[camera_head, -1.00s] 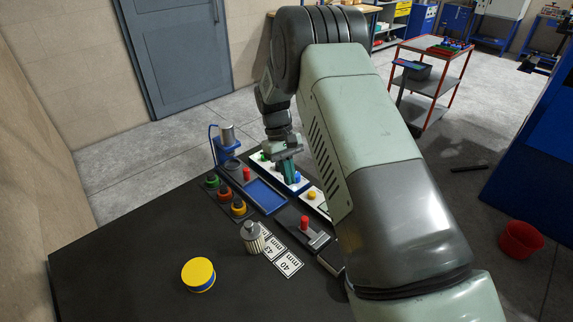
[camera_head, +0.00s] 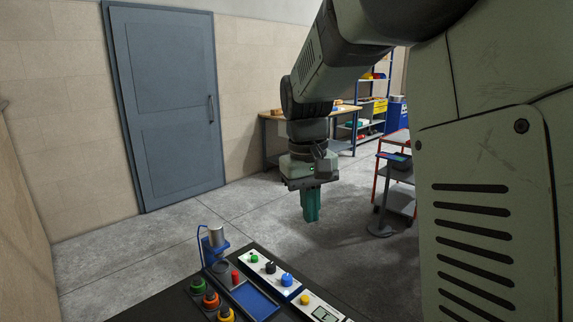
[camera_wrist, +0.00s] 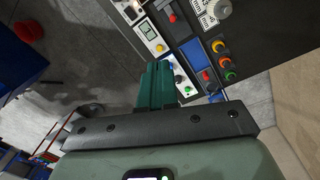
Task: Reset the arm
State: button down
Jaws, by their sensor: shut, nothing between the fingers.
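My gripper (camera_head: 311,205) hangs from my arm in the head view, pointing down, with its green fingers together and empty. It is above and behind the black table, apart from everything on it. In the wrist view the green fingers (camera_wrist: 157,86) also show closed, with the table's panels beyond them. Most of my arm fills the right side of the head view and hides part of the room.
The black table (camera_head: 165,300) holds a white panel with green, black and blue knobs (camera_head: 287,280), a blue tray (camera_head: 254,300), a blue press stand (camera_head: 213,246) and several coloured round pieces (camera_head: 211,300). A red-framed cart (camera_head: 398,185) and a workbench (camera_head: 275,118) stand behind. Open floor surrounds the gripper.

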jog(key=s+d+r+m+t, duration=0.1)
jog(key=s+d+r, duration=0.1)
jog(key=s, duration=0.5)
jog(key=s+d+r+m+t, duration=0.1)
jog(key=s+d+r+t, duration=0.1)
jog(key=s, duration=0.6)
jog(key=s+d+r+m+t, duration=0.1)
jog(key=s+d+r+t, duration=0.1)
jog(key=s, duration=0.6)
jog(key=shift+s+d+m+y, duration=0.2)
jog(key=shift+d+m+y, duration=0.1)
jog(key=shift+m+y, duration=0.1)
